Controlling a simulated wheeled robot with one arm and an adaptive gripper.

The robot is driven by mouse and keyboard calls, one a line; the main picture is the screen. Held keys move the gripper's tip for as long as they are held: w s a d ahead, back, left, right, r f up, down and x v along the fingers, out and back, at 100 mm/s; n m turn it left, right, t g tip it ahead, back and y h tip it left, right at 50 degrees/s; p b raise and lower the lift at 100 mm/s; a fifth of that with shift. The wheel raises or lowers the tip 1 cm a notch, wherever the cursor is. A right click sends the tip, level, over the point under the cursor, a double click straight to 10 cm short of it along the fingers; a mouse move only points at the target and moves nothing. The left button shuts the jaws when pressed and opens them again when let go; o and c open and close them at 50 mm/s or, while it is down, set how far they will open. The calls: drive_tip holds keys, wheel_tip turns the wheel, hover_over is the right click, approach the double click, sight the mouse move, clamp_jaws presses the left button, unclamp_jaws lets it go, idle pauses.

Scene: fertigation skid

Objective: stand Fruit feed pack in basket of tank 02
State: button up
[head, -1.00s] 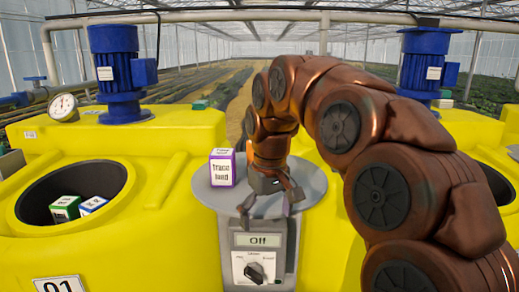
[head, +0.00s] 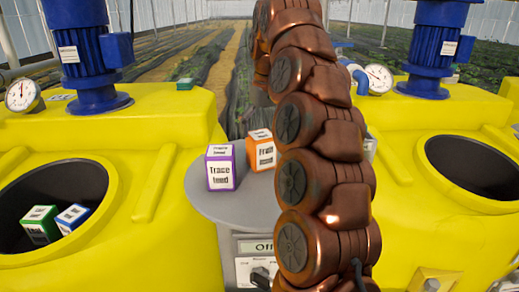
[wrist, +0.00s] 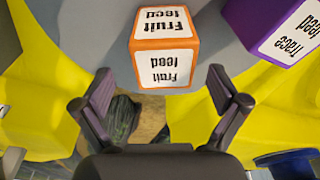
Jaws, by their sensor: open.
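The Fruit feed pack (head: 261,152) is an orange and white box on the grey round table, partly hidden by my arm in the head view. In the wrist view the Fruit feed pack (wrist: 165,67) is at top centre, just ahead of my fingertips. My gripper (wrist: 160,84) is open, with one finger on each side and nothing between them.
A purple Trace feed pack (head: 220,170) stands left of the orange pack on the grey table (head: 205,200). The left tank's opening (head: 85,180) holds a green pack (head: 40,226) and a blue pack (head: 72,217). Blue motors (head: 433,45) rise behind both openings.

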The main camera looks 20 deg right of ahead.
sight(261, 150)
drive_tip(key=shift+w+a+f+b, duration=0.1)
drive_tip(key=shift+a+f+b, duration=0.1)
drive_tip(key=shift+f+b, duration=0.4)
drive_tip(key=shift+w+a+f+b, duration=0.15)
drive_tip(key=shift+f+b, duration=0.1)
drive_tip(key=shift+f, duration=0.5)
wheel_tip(261, 150, down, 4)
drive_tip(key=b, duration=0.3)
drive_tip(key=shift+w+d+f, duration=0.1)
drive_tip(key=shift+w, duration=0.05)
drive_tip(key=c, duration=1.5)
drive_tip(key=shift+c, duration=0.2)
